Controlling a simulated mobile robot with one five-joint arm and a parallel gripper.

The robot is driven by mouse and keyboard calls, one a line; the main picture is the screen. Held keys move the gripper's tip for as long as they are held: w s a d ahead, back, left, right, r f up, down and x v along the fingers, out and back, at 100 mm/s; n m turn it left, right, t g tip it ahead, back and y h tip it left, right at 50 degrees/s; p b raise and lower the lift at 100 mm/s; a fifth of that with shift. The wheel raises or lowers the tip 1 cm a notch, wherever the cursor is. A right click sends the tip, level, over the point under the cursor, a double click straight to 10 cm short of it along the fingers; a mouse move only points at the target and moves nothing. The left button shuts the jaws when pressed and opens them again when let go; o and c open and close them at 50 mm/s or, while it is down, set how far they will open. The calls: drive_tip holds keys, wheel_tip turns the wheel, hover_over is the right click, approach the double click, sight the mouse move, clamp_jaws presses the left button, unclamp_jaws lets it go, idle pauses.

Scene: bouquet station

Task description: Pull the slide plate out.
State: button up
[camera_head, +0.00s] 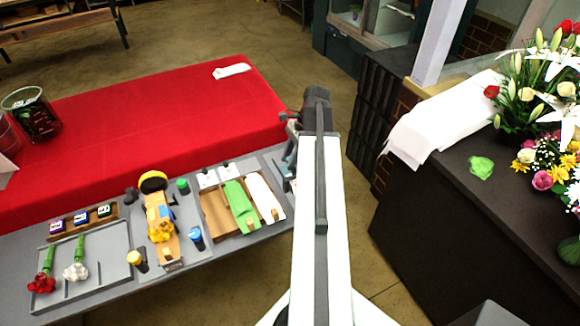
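My white arm reaches up the middle of the view over the right end of a grey bench (110,306). My gripper (290,158) is small and mostly behind the arm, at the bench's right end; its fingers cannot be made out. I cannot tell for sure which part is the slide plate. A narrow wooden base (170,252) lies under a yellow and blue device (160,218) near the bench's middle. A flat grey panel (105,257) at the left carries a red flower (41,284) and a white flower (76,271). Part of the bench's right end is hidden.
A wooden tray (222,236) holds green and white cloths. Several small coloured knobs or bottles stand around the device. A red-covered table (140,125) runs behind the bench. A dark counter (440,205) with bouquets stands at right. Bare floor lies between bench and counter.

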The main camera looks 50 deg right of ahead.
drive_tip(key=shift+c, duration=0.3)
clamp_jaws()
drive_tip(key=shift+f, duration=0.1)
idle(1.1)
